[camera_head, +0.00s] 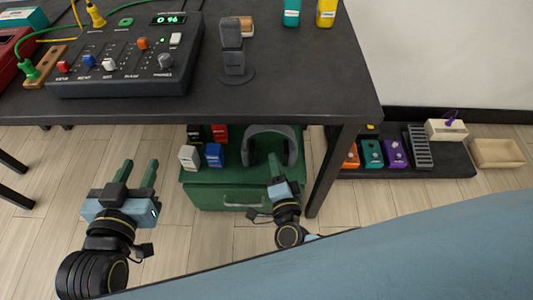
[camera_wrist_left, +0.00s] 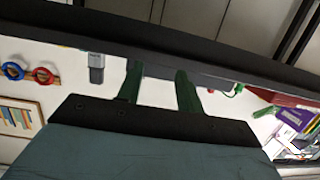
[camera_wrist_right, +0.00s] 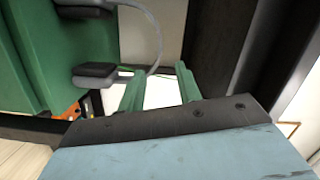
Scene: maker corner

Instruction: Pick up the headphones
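The dark grey headphones (camera_head: 271,130) stand on a green drawer cabinet under the table, with their band arching up. In the right wrist view their band (camera_wrist_right: 159,38) curves just beyond my fingertips, with a dark ear cup (camera_wrist_right: 95,75) to the left. My right gripper (camera_head: 274,160) is in front of the headphones, its green fingers apart and nothing visibly gripped. Its arm and fingers hide part of the headphones' lower middle in the head view. My left gripper (camera_head: 138,168) is open and empty in front of the table, left of the cabinet.
The black table (camera_head: 300,85) overhangs the green cabinet (camera_head: 225,190); its leg (camera_head: 328,175) stands close right of my right gripper. Small boxes, including a white one (camera_head: 189,157) and a blue one (camera_head: 214,155), stand left of the headphones. A low pedal shelf (camera_head: 440,165) is at right.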

